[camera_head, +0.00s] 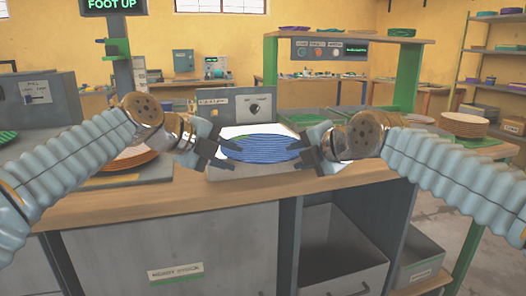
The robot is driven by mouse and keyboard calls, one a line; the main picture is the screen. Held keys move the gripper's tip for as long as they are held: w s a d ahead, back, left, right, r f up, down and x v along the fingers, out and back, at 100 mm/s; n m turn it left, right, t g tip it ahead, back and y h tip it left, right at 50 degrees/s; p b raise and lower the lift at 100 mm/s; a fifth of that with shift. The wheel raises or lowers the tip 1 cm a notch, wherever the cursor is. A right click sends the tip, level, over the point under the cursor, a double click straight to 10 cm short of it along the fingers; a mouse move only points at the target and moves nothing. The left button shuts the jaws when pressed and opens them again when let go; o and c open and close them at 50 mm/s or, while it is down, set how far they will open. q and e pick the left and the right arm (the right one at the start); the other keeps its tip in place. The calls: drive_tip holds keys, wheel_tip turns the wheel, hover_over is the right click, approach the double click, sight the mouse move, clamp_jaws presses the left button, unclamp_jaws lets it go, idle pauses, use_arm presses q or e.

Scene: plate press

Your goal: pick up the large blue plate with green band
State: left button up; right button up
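A blue plate (260,149) with fine lines across it lies on a pale, brightly lit surface (250,172) on the bench, between my two grippers. I cannot clearly make out a green band on it. My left gripper (230,151) is at the plate's left edge, with its dark fingers spread apart. My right gripper (304,151) is at the plate's right edge, also with its fingers spread. I cannot tell whether any finger touches the plate.
A grey control box (237,105) stands right behind the plate. Reddish plates (130,158) lie partly behind my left arm. A green-posted rack (408,75) stands behind. The wooden bench edge (220,205) is in front.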

use_arm(q)
drive_tip(key=shift+c, duration=0.2)
clamp_jaws()
use_arm(e)
clamp_jaws()
use_arm(q)
drive_tip(key=shift+r, duration=0.1)
use_arm(e)
drive_tip(key=shift+r, duration=0.1)
